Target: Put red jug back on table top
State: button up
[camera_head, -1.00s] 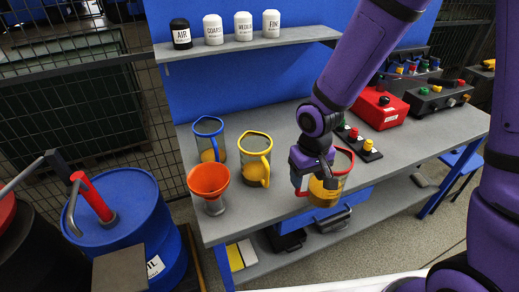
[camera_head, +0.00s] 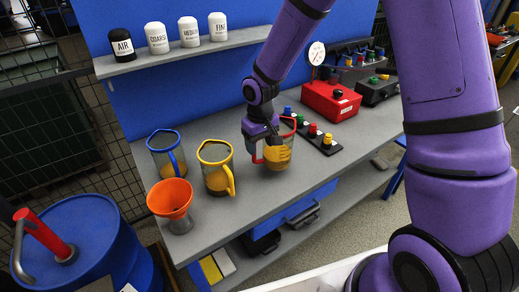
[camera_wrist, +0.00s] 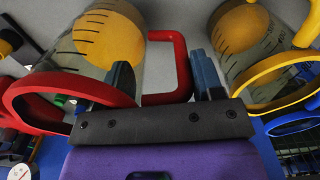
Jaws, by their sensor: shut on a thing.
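The red jug (camera_head: 280,155), clear with a red rim and handle and yellow contents, is upright over the grey table top (camera_head: 236,215), near its front edge. I cannot tell whether its base touches the table. My gripper (camera_head: 268,143) is shut on the jug at its handle side. In the wrist view, my gripper (camera_wrist: 160,62) has the red handle between its fingers, with the jug (camera_wrist: 105,40) at the left. The gripper hides part of the jug in the head view.
A yellow jug (camera_head: 215,168), a blue jug (camera_head: 167,155) and an orange funnel (camera_head: 170,198) stand left of the red jug. A black strip with coloured knobs (camera_head: 325,141) lies close on its right, with a red box (camera_head: 330,100) behind. A shelf (camera_head: 190,50) hangs above.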

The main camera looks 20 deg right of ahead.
jog(key=shift+w+d+f, duration=0.1)
jog(key=shift+w+f, duration=0.15)
jog(key=shift+f, duration=0.35)
jog(key=shift+w+f, duration=0.25)
jog(key=shift+f, duration=0.35)
jog(key=shift+w+d+f, duration=0.1)
jog(key=shift+w+f, duration=0.15)
jog(key=shift+f, duration=0.35)
jog(key=shift+a+f, duration=0.1)
jog(key=shift+f, duration=0.05)
jog(key=o, duration=1.4)
jog(key=shift+o, duration=0.2)
notch_tip(320, 180, up, 12)
jog(key=shift+r, duration=0.2)
